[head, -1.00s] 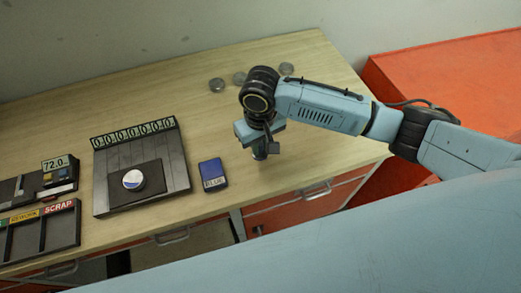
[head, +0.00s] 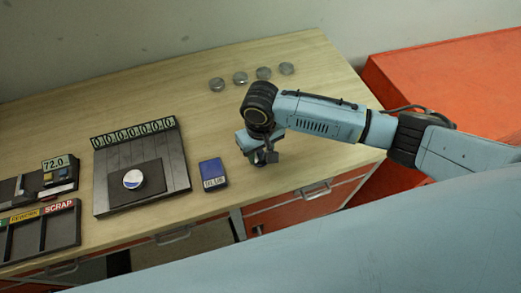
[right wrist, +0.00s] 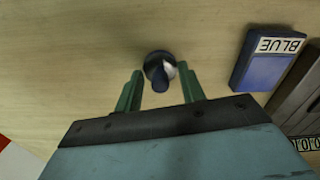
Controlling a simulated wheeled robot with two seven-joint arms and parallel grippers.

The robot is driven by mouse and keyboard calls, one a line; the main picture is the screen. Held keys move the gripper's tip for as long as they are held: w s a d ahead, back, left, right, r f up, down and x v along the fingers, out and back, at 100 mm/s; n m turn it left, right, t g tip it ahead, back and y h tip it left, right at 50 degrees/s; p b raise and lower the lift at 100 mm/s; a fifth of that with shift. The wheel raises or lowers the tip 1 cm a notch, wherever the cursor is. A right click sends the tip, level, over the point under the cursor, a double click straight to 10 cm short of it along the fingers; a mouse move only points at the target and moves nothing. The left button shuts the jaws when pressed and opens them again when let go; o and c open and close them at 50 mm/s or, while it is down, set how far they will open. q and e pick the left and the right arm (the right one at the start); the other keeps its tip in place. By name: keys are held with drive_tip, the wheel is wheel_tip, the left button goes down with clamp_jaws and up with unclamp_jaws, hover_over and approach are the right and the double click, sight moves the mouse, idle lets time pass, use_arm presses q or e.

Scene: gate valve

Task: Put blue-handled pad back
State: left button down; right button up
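The blue-handled pad (right wrist: 161,68) stands on the wooden bench top in the right wrist view. Its dark blue knob points toward my right gripper (right wrist: 160,72). The gripper's two green fingers are apart, one on each side of the knob, with gaps showing on both sides. In the head view my right gripper (head: 262,159) is low over the bench near its front edge, and it hides the pad. A blue block labelled BLUE (head: 213,173) lies to the gripper's left; it also shows in the right wrist view (right wrist: 268,62). My left gripper is out of view.
Several clear discs (head: 240,78) sit at the back. A SCRAP tray (head: 62,230) is at far left. Orange drawers (head: 290,210) are below the edge.

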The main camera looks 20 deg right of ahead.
wheel_tip(320, 180, up, 12)
drive_tip(key=shift+r, duration=0.15)
idle(0.4)
idle(1.6)
